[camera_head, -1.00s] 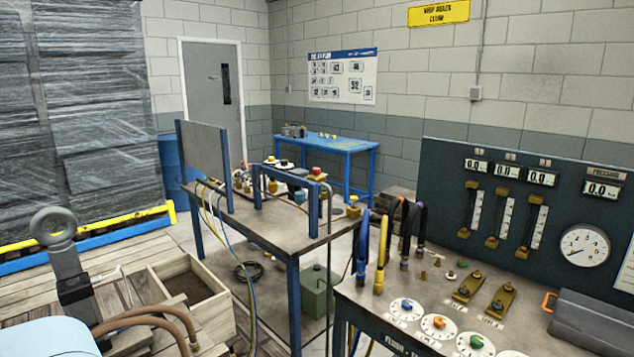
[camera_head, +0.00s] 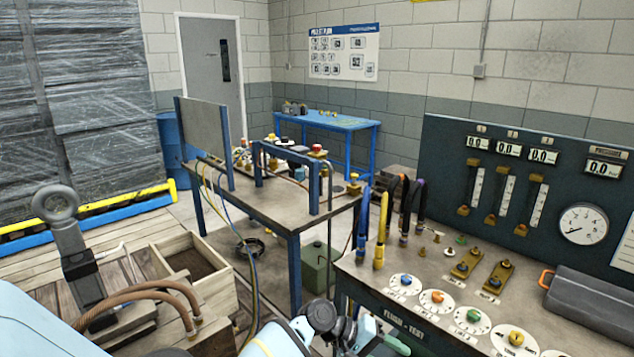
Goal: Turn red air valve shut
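On the middle bench (camera_head: 268,205) a small red-topped part (camera_head: 317,149) sits on a yellowish base, near a brass fitting (camera_head: 354,183). It is too small to tell whether this is the red air valve or how it is turned. On the right bench, a round white dial has an orange-red knob (camera_head: 437,297). A dark jointed arm part with pale blue covers, seemingly mine, shows at the bottom centre, in front of the benches. No gripper fingertips are clearly visible.
The test bench (camera_head: 383,318) at right carries a gauge panel (camera_head: 520,165), hoses, dials and a grey case (camera_head: 590,300). A wooden crate (camera_head: 222,290) and a grey ring-topped fitting (camera_head: 58,205) stand at left. Some floor shows between the crate and the middle bench.

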